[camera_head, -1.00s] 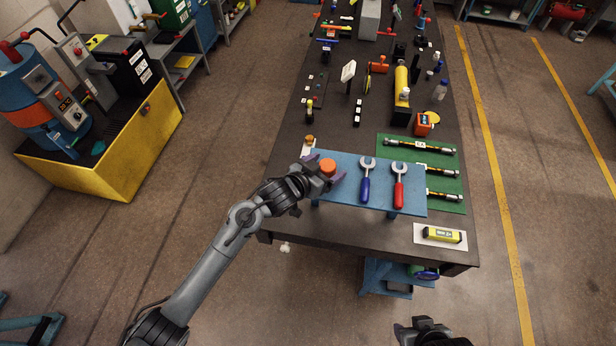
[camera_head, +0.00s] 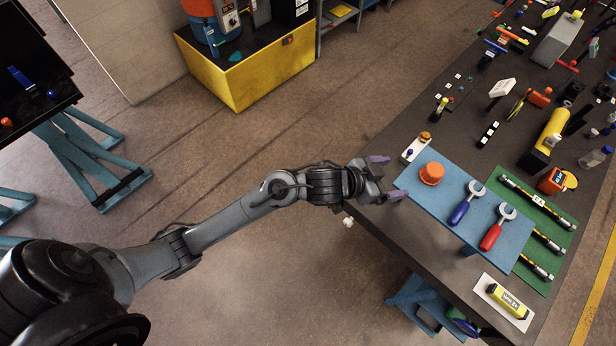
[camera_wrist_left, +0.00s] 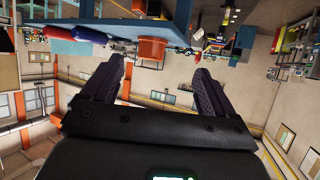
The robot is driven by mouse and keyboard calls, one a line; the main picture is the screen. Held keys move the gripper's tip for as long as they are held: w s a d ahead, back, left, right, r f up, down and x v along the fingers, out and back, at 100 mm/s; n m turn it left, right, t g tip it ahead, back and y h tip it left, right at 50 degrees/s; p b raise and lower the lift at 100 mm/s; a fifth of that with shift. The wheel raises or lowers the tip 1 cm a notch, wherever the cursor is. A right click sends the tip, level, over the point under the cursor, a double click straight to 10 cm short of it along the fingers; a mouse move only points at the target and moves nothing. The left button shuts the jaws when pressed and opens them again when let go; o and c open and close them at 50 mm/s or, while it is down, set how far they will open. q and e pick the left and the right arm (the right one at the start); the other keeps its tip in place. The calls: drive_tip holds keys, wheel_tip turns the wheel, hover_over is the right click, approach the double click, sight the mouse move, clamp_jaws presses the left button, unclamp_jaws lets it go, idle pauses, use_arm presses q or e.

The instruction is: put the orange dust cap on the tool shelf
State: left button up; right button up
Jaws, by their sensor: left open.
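The orange dust cap (camera_head: 432,173) stands on the blue tool shelf (camera_head: 470,222), near its left corner. The cap also shows in the left wrist view (camera_wrist_left: 151,48), beyond the fingers and resting against the blue shelf surface (camera_wrist_left: 125,27). My left gripper (camera_head: 388,177) is open and empty, with its purple-tipped fingers apart, just left of the cap and clear of it. In the left wrist view, its two dark fingers (camera_wrist_left: 160,75) are spread with nothing between them. My right gripper is out of view.
A blue-handled wrench (camera_head: 465,203) and a red-handled wrench (camera_head: 495,228) lie on the shelf right of the cap. A green mat (camera_head: 563,232) with hoses lies behind. A yellow device (camera_head: 508,301) lies at the front.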

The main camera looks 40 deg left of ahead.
use_arm(q)
drive_tip(key=s+a+f+n+g+y, duration=0.1)
drive_tip(key=s+a+f+g+y, duration=0.1)
drive_tip(key=s, duration=0.7)
drive_tip(key=s+a+f+n+g+y, duration=0.2)
drive_tip(key=s+a+f+g, duration=0.1)
drive_tip(key=s+a+f, duration=0.2)
drive_tip(key=s+a+f+n+g+y, duration=0.1)
drive_tip(key=s+a+f+g+y, duration=0.1)
drive_tip(key=s+a, duration=0.5)
drive_tip(key=s+f, duration=0.1)
drive_tip(key=s, duration=0.5)
drive_tip(key=shift+f, duration=0.2)
wheel_tip(320, 180, up, 8)
drive_tip(key=p, duration=0.8)
drive_tip(key=shift+r, duration=0.2)
